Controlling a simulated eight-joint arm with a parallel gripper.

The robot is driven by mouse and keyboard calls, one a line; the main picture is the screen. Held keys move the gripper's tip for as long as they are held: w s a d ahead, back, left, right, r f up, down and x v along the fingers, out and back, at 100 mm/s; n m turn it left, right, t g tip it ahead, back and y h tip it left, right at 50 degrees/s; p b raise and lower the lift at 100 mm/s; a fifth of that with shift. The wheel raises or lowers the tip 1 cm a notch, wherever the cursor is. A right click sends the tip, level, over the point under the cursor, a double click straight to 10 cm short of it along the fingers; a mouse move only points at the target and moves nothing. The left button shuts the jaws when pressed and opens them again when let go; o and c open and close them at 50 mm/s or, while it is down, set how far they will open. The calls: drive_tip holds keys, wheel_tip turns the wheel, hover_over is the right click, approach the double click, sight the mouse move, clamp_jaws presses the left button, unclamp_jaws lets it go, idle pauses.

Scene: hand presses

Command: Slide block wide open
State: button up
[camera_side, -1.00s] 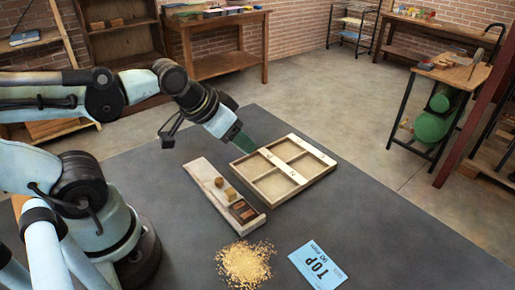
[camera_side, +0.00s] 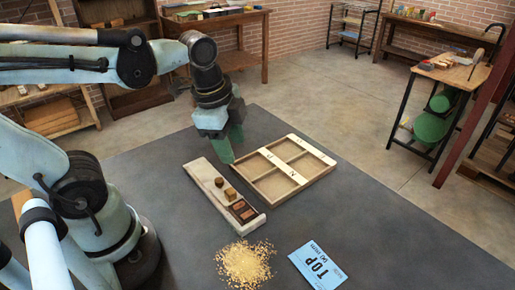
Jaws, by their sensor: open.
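A long pale wooden board (camera_side: 207,181) lies on the dark table, left of the compartment tray. On it are a small dark brown block (camera_side: 219,182), a tan block (camera_side: 230,194) and, in a recess at the near end, dark brown pieces (camera_side: 243,211). I cannot tell which of these is the slide block. My gripper (camera_side: 228,157) points down near the far end of the board and the tray's left corner. It is open, with nothing seen between its greenish fingers. I cannot tell its exact height over the table.
A shallow wooden tray (camera_side: 254,191) with several compartments and a pale cross strip lies right of the board. A pile of yellowish grains (camera_side: 245,265) and a blue card (camera_side: 318,266) marked TOP lie in front. The right side of the table is bare.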

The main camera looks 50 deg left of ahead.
sight(230, 191)
drive_tip(key=shift+s+d+f+m+g, duration=0.1)
drive_tip(key=shift+s+f+m+g, duration=0.25)
drive_tip(key=shift+f+m, duration=1.15)
drive_tip(key=shift+s+d+f+m+g, duration=0.1)
drive_tip(key=shift+f+m+g, duration=0.55)
drive_tip(key=shift+f, duration=1.55)
drive_tip(key=shift+s+d+f+m+g, duration=0.1)
drive_tip(key=shift+s+f+m+g, duration=0.2)
drive_tip(key=shift+f+m, duration=1.25)
drive_tip(key=shift+f+n, duration=0.3)
clamp_jaws()
